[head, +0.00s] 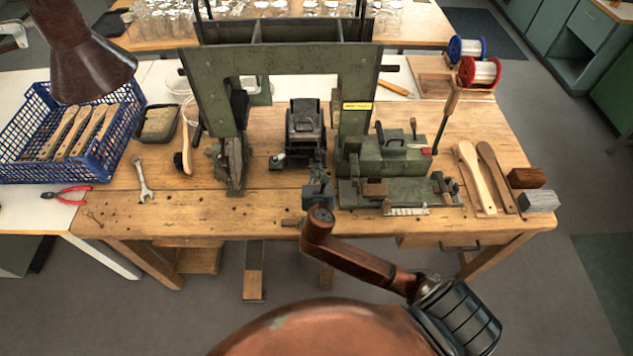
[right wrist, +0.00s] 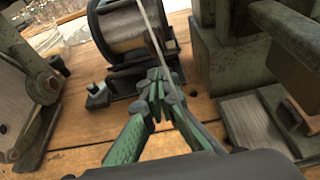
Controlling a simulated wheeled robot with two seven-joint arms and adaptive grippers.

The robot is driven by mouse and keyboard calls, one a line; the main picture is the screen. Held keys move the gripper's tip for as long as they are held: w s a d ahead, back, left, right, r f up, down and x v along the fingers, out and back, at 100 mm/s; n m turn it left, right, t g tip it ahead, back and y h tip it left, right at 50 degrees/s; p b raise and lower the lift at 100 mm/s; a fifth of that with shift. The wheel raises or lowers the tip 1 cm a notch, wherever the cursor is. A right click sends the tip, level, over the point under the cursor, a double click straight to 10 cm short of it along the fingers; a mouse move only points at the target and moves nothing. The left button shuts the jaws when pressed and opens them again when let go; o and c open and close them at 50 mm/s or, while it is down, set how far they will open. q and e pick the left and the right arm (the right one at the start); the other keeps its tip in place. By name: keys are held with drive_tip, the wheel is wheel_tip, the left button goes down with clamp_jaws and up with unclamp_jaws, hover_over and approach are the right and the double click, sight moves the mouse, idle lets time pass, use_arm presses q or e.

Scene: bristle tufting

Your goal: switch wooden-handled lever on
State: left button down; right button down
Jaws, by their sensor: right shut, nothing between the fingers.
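The wooden-handled lever (head: 451,103) stands up, leaning a little right, at the right side of the green machine (head: 388,157) in the head view. Its wooden grip is at the top and its dark rod runs down near a red piece. I cannot make it out in the right wrist view. My right gripper (head: 317,188) is at the bench's front middle, left of the lever and clear of it. In the right wrist view my right gripper (right wrist: 160,82) has its green-sided fingers together with nothing held. My left gripper cannot be made out.
A green upright frame (head: 280,62) spans the bench. A black unit with a drum (head: 305,125) stands behind my right gripper. Wooden paddles (head: 470,172) and two blocks lie right of the machine. A blue basket (head: 30,172) is far left; red and blue spools stand back right.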

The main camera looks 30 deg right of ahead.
sight(317, 155)
use_arm(q)
drive_tip(key=shift+f, duration=0.15)
use_arm(e)
drive_tip(key=shift+w+d+r, duration=0.3)
drive_tip(key=shift+w+r, duration=0.05)
drive_tip(key=shift+w, duration=0.15)
drive_tip(key=shift+w+d+r, duration=0.3)
drive_tip(key=shift+w, duration=0.15)
